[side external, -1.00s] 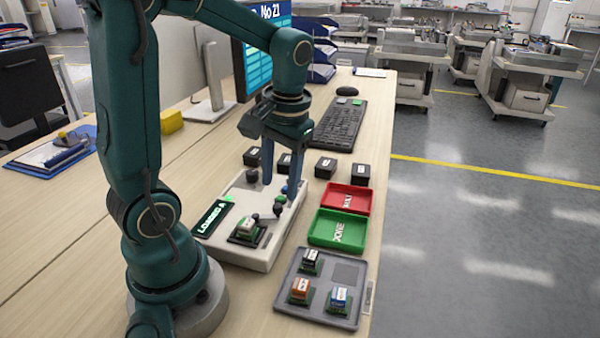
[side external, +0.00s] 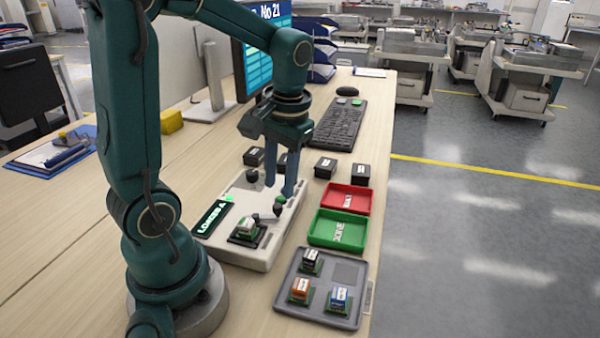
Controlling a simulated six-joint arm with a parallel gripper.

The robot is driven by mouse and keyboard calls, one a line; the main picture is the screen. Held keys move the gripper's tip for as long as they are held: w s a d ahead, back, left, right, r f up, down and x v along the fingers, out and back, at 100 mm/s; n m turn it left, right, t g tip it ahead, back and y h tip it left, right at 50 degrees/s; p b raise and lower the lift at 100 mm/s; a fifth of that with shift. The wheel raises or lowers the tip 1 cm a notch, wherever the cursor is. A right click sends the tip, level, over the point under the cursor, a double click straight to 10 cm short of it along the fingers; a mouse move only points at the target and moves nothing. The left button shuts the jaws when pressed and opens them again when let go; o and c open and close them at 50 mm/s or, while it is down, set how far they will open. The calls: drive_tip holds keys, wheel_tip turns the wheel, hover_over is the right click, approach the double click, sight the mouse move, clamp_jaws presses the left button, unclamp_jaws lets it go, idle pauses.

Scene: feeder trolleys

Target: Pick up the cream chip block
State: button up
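The cream chip block (side external: 247,226) sits on a small green board in the dark socket at the front of the light grey loader fixture (side external: 262,252). My gripper (side external: 280,191) points down over the far right part of the fixture, beyond the cream block and apart from it. Its two fingers stand a small gap apart, with no block seen between them. A dark lever with round knobs (side external: 279,209) is just below and in front of the fingertips. Whether a fingertip touches a knob cannot be told.
A grey tray (side external: 286,312) holds black, orange and blue chip blocks; one pocket is empty. A green DONE tray (side external: 318,240) and a red tray (side external: 334,209) are empty. Several dark cubes (side external: 325,167) stand behind, near the keyboard (side external: 341,122). The loader's sign (side external: 212,219) is lit.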

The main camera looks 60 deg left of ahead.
sight(247, 222)
drive_tip(key=m, duration=0.2)
drive_tip(key=s+m, duration=0.1)
drive_tip(key=m, duration=0.1)
drive_tip(key=shift+f, duration=0.2)
drive_tip(key=s+m, duration=0.1)
drive_tip(key=m, duration=0.3)
drive_tip(key=s+m+g, duration=0.1)
drive_tip(key=m, duration=0.2)
drive_tip(key=shift+s+d+f, duration=0.25)
drive_tip(key=shift+s+f, duration=0.1)
drive_tip(key=m, duration=0.1)
drive_tip(key=s+m, duration=0.1)
drive_tip(key=shift+s+d+f+m+y, duration=0.1)
drive_tip(key=shift+s+d+m+y, duration=0.05)
drive_tip(key=shift+m+y, duration=0.15)
drive_tip(key=shift+s+d+f+m+g, duration=0.1)
drive_tip(key=shift+s+m+g, duration=0.2)
drive_tip(key=shift+x, duration=2.4)
drive_tip(key=shift+w, duration=0.1)
clamp_jaws()
